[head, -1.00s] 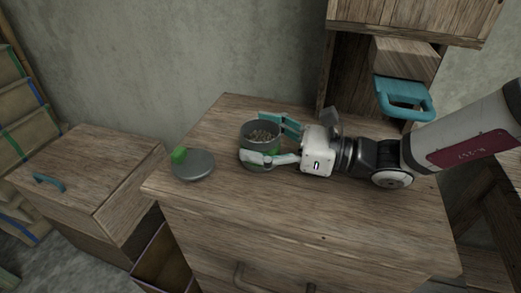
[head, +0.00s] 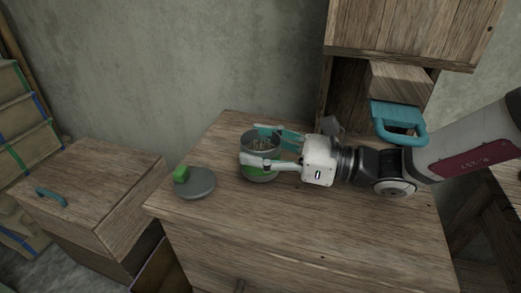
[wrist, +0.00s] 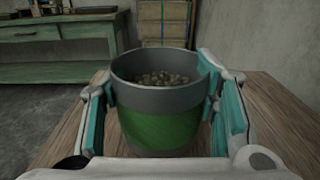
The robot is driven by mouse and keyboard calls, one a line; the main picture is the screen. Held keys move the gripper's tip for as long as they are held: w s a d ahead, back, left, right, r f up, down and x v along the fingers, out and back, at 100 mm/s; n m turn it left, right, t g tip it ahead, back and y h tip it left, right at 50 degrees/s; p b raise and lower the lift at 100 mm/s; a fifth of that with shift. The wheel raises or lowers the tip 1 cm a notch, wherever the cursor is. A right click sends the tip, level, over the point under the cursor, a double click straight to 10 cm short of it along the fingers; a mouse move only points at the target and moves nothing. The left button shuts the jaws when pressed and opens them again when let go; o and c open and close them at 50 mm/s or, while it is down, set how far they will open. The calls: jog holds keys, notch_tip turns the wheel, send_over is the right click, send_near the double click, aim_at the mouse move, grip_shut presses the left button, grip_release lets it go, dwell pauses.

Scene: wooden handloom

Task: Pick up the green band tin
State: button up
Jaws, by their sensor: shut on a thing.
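The green band tin (head: 261,173) is a grey, open-topped can with a green band, upright on the wooden cabinet top in the head view. Small brownish pieces fill part of it. My gripper (head: 262,149) reaches in from the right and is shut on the tin, one finger on each side. In the wrist view the tin (wrist: 160,131) sits between the two teal finger pads, which touch its sides. Whether its base still touches the wood I cannot tell. A grey round lid with a green knob (head: 196,184) lies to the tin's left.
The cabinet top (head: 300,220) is clear in front of the tin. A wooden shelf unit (head: 400,35) with a teal-handled drawer (head: 398,118) stands behind my arm. A lower wooden cabinet (head: 90,180) is at the left.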

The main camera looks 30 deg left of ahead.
jog(key=shift+r+p, duration=0.35)
jog(key=shift+r, duration=0.5)
jog(key=s+d+p, duration=1)
jog(key=s+p, duration=0.2)
jog(key=p, duration=0.2)
jog(key=shift+d+r, duration=0.2)
jog(key=shift+r, duration=0.25)
jog(key=shift+s, duration=0.1)
